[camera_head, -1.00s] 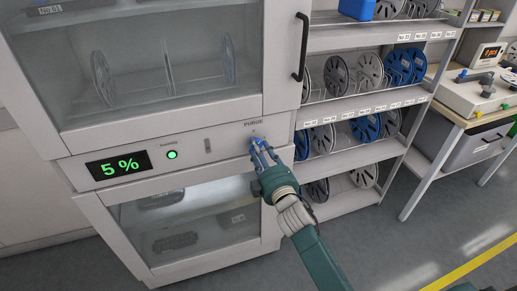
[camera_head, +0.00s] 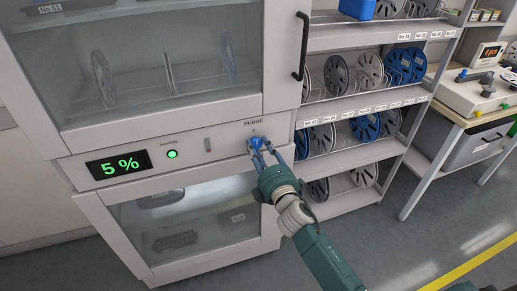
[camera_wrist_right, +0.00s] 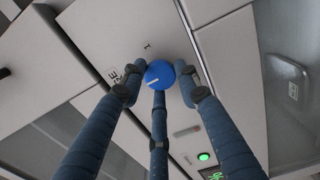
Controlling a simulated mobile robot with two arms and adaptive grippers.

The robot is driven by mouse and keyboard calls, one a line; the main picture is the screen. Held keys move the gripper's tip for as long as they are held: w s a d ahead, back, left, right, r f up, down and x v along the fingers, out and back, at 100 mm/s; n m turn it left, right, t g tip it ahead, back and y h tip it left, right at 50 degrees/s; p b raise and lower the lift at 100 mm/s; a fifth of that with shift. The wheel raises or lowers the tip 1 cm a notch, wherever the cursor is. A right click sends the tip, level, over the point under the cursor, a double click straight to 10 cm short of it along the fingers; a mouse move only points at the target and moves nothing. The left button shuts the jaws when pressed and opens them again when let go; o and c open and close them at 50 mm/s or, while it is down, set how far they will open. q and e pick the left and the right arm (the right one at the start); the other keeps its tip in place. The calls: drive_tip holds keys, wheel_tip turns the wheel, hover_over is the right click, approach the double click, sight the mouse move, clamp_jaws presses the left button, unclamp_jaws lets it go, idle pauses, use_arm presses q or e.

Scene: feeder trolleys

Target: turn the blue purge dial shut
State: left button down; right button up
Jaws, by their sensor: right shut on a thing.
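The blue purge dial (camera_head: 256,143) is on the cabinet's grey control strip, under the PURGE label. In the right wrist view the dial (camera_wrist_right: 160,74) is a round blue knob with a white line on its face. My right gripper (camera_head: 264,152) has its fingers around the dial and is shut on it; in the right wrist view the fingers (camera_wrist_right: 160,82) close in from several sides. A green display (camera_head: 119,165) on the same strip reads 5 %. My left gripper is not in view.
A dry cabinet with a glass door (camera_head: 150,70) and a black handle (camera_head: 301,47) surrounds the strip. A green lit button (camera_head: 172,154) is left of the dial. Shelves with reels (camera_head: 336,75) stand to the right, then a workbench (camera_head: 470,100). The floor (camera_head: 420,235) at lower right is clear.

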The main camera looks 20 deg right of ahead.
drive_tip(key=shift+d+f, duration=0.15)
drive_tip(key=shift+d, duration=0.05)
drive_tip(key=o, duration=1.1)
drive_tip(key=shift+s, duration=0.35)
drive_tip(key=s, duration=1.1)
drive_tip(key=shift+s+d, duration=0.2)
drive_tip(key=shift+d, duration=0.05)
